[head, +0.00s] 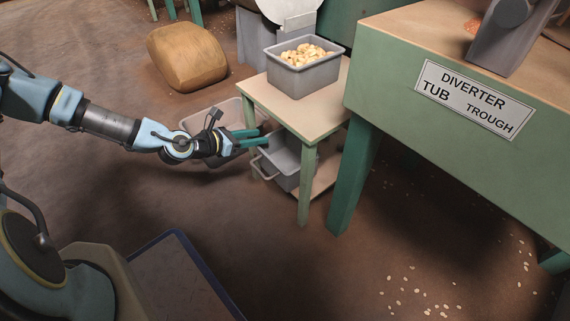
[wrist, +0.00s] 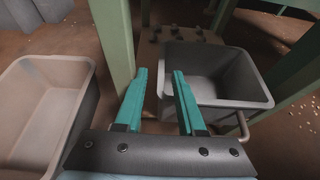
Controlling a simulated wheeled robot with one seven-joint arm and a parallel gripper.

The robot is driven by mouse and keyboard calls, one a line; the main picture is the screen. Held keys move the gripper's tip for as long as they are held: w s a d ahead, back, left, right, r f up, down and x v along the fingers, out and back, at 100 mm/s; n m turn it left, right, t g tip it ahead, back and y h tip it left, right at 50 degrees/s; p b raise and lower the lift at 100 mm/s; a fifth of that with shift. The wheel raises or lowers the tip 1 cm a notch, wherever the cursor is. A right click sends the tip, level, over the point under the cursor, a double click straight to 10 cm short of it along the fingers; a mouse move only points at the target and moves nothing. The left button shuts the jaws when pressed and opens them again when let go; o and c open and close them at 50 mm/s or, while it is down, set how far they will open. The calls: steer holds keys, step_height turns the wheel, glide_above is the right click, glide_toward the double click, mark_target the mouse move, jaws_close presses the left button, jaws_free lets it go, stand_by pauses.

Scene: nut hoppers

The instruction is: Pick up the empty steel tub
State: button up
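The empty steel tub (head: 284,160) sits on the lower shelf of the small green-legged table, partly hidden by a leg and my gripper. In the wrist view the grey tub (wrist: 225,103) is just ahead and to the right, its inside bare and a bar handle (wrist: 242,127) on its near side. My gripper (head: 264,139) is at the shelf's open side.
A grey tub of nuts (head: 301,75) stands on the tabletop (head: 328,113). A beige tub (wrist: 44,100) is left of my gripper on the floor. Table legs (wrist: 115,40) stand close around the shelf. A sack (head: 187,57) and the diverter bench (head: 420,80) are nearby.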

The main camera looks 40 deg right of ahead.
mark_target(270, 136)
steer(key=b+x, duration=0.2)
steer(key=x, duration=0.2)
steer(key=shift+s+d+f+b, duration=0.1)
steer(key=shift+s+f+b, duration=0.15)
steer(key=shift+b, duration=0.15)
steer(key=shift+d, duration=0.35)
steer(key=shift+r, duration=0.1)
jaws_close()
stand_by(0.7)
